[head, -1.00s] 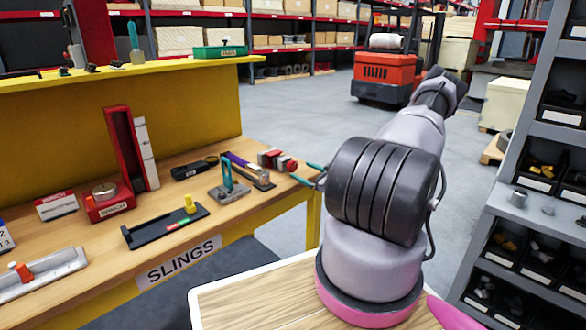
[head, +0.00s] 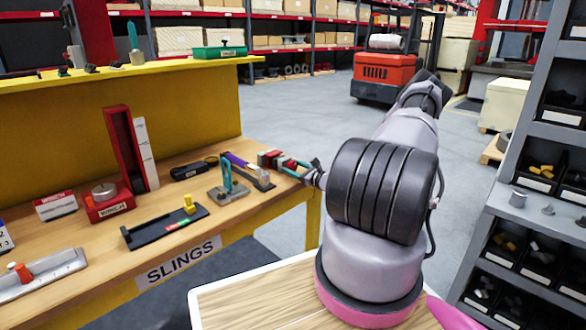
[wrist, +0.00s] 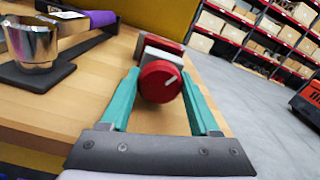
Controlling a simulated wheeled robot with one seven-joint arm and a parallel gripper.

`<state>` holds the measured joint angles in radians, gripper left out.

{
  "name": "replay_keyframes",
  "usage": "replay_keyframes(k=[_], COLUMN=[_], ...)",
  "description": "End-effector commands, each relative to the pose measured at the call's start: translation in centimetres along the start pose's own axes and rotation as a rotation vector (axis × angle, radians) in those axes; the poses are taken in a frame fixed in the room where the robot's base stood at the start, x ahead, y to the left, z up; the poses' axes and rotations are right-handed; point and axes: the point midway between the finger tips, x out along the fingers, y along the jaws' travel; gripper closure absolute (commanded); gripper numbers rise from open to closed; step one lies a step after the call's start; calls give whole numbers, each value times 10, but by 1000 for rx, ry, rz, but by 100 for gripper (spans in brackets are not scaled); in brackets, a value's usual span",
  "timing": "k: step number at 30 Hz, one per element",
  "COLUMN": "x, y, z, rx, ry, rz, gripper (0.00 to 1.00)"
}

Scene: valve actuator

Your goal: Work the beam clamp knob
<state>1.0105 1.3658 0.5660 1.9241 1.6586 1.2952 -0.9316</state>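The beam clamp (head: 268,157) is a small red and grey device at the far right end of the wooden bench. A pale block and another red part (wrist: 163,46) show behind the knob. My gripper (wrist: 161,80) has two teal fingers, one on each side of the knob. They look spread, with a narrow gap to the knob; contact is not clear. In the head view the gripper (head: 293,165) meets the clamp's right side, and the fingers partly hide it.
A metal cup (wrist: 33,45) on a dark base stands left of the clamp in the wrist view. A teal shackle on a grey plate (head: 228,190) and a black tray (head: 165,226) lie nearer on the bench. Open floor (head: 290,110) lies beyond the bench end.

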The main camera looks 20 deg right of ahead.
Motion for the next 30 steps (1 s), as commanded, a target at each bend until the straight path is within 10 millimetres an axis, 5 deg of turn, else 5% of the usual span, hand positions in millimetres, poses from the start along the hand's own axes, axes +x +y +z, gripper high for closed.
replay_keyframes(k=[11, 30], x=[0, 0], y=[0, -1], z=[0, -1], rx=[87, 593], ry=[1, 2], rz=[1, 0], gripper=[93, 93])
